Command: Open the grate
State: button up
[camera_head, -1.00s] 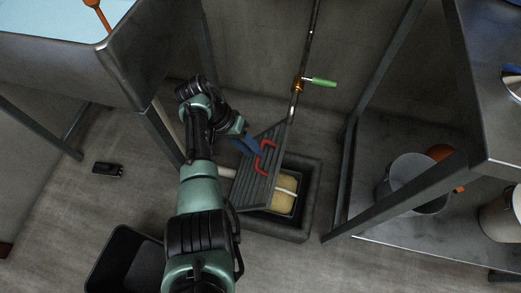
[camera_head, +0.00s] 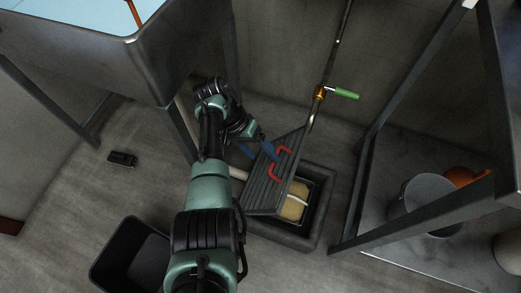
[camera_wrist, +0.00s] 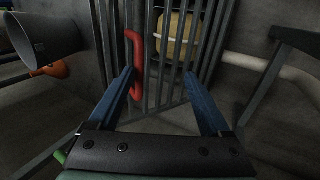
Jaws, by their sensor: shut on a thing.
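The grate (camera_head: 268,185) is a dark slatted panel. It is tilted up over a square floor pit, its raised edge leaning left. Red handle parts (camera_head: 274,174) stick out of its face. My gripper (camera_head: 272,150) reaches it from the left with blue fingers at the red handle. In the wrist view, the two blue fingers of my gripper (camera_wrist: 159,74) are apart, with grate bars (camera_wrist: 163,100) between and beyond them. The left finger is close against the red handle (camera_wrist: 135,60). The exact contact is hard to see, but the jaws are shut on the grate.
The pit rim (camera_head: 325,205) surrounds a yellowish block (camera_head: 295,203). A pipe with a green-handled valve (camera_head: 345,93) stands behind. A steel tank (camera_head: 150,60) is upper left, a black bin (camera_head: 130,260) lower left, and a shelf with a grey pot (camera_head: 425,205) right.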

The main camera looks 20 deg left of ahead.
jog(key=shift+s+a+f, duration=0.25)
jog(key=shift+f, duration=0.15)
notch_tip(320, 180, up, 11)
jog(key=p, duration=0.6)
jog(key=shift+w+d, duration=0.2)
jog(key=shift+d, duration=0.05)
jog(key=shift+f, duration=0.1)
